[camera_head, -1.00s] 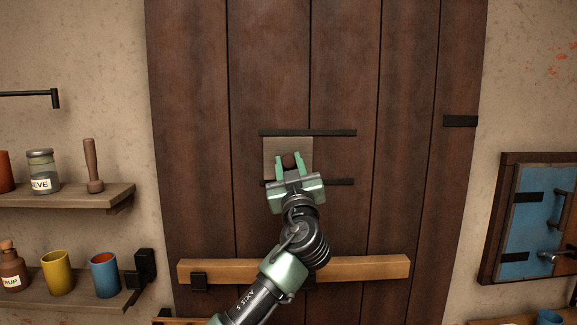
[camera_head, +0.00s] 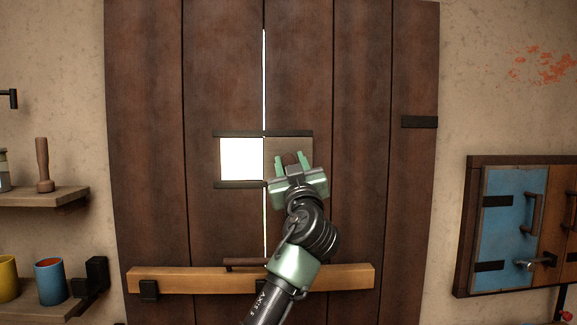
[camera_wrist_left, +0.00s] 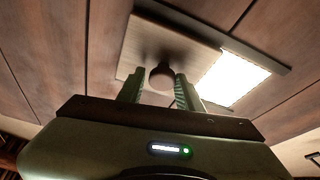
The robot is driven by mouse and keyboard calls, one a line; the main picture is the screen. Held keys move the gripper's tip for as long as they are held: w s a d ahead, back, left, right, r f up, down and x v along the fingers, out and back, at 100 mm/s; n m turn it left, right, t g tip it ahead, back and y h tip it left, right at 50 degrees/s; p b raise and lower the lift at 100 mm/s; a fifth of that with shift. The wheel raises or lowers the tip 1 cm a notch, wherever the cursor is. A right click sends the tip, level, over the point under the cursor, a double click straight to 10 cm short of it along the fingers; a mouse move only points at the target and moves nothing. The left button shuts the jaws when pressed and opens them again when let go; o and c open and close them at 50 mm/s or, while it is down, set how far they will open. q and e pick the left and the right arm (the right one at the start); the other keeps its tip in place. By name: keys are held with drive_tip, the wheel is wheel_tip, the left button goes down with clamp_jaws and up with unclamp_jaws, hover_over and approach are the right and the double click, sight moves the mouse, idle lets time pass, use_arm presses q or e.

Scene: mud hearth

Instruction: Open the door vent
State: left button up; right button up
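The door vent is a pale square panel (camera_head: 277,148) between two dark horizontal rails in the plank door. The panel covers the right part of the rails. A bright white opening (camera_head: 240,158) shows to its left. My left gripper (camera_head: 298,161) is at the panel's round dark knob, which also shows in the left wrist view (camera_wrist_left: 161,76). The fingers stand apart on either side of the knob. In the wrist view the knob is close to the right finger, with a gap to the left finger; contact is unclear. My right gripper is not in view.
A wooden bar (camera_head: 205,279) crosses the door below the vent. Shelves with cups stand at left, including a blue cup (camera_head: 50,281). A blue-doored cabinet (camera_head: 509,225) hangs at right. The door's front around the vent is clear.

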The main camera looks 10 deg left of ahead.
use_arm(q)
drive_tip(key=shift+o, duration=0.9)
drive_tip(key=shift+d, duration=0.15)
drive_tip(key=shift+w+d, duration=0.1)
drive_tip(key=shift+d, duration=0.05)
drive_tip(key=shift+s+f, duration=0.2)
drive_tip(key=b+v, duration=0.3)
drive_tip(key=v, duration=0.4)
drive_tip(key=shift+b, duration=0.35)
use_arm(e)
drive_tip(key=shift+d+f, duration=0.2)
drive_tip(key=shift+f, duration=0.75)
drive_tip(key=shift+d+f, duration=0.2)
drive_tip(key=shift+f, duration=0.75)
